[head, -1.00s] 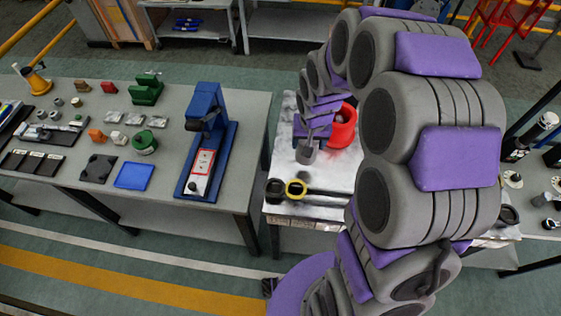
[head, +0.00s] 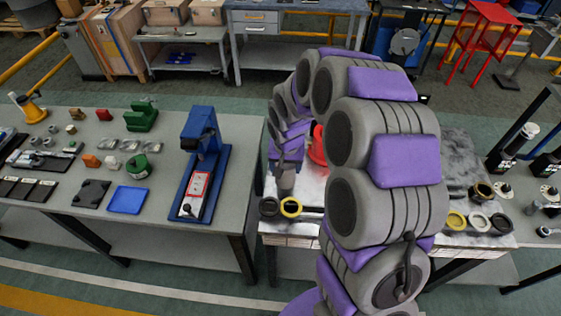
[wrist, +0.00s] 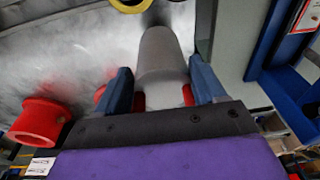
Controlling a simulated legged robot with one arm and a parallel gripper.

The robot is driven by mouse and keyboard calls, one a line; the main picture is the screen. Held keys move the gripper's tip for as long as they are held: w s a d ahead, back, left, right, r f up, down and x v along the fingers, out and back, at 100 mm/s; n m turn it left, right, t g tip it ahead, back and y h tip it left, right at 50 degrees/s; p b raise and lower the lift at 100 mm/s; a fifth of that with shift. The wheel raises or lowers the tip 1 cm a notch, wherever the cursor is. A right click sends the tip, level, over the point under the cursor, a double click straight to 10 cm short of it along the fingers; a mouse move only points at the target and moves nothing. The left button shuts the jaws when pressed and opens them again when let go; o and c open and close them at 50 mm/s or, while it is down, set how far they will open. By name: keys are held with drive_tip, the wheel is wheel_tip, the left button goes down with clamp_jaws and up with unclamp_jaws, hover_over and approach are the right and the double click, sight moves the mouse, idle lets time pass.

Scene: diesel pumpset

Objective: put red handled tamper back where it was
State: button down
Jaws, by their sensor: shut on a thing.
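The tamper (wrist: 163,55) is a grey cylinder with bits of red showing at its gripped end. My gripper (wrist: 162,88) is shut on it, with a blue finger on either side in the wrist view. In the head view the grey part of the tamper (head: 286,180) hangs from my gripper (head: 285,160) over the left part of the metal-topped table (head: 310,188). It is behind a yellow ring (head: 291,207). Most of the red handle is hidden by the fingers. I cannot tell whether the tamper touches the table.
A red cylindrical part (head: 318,146) stands close beside my gripper; it also shows in the wrist view (wrist: 40,122). A dark ring (head: 269,206) lies next to the yellow one. A blue press (head: 203,165) stands on the left table. My arm hides the table's middle.

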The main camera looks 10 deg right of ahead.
drive_tip(key=w, duration=0.4)
drive_tip(key=shift+w+a+f, duration=0.1)
drive_tip(key=shift+a+f, duration=0.1)
drive_tip(key=shift+f, duration=0.05)
drive_tip(key=shift+w+d+b, duration=0.25)
drive_tip(key=shift+w+b, duration=0.05)
drive_tip(key=shift+w, duration=0.25)
drive_tip(key=f+b, duration=0.1)
drive_tip(key=f, duration=0.2)
drive_tip(key=shift+a+f, duration=0.2)
drive_tip(key=shift+c, duration=0.5)
unclamp_jaws()
drive_tip(key=shift+d+f, duration=0.1)
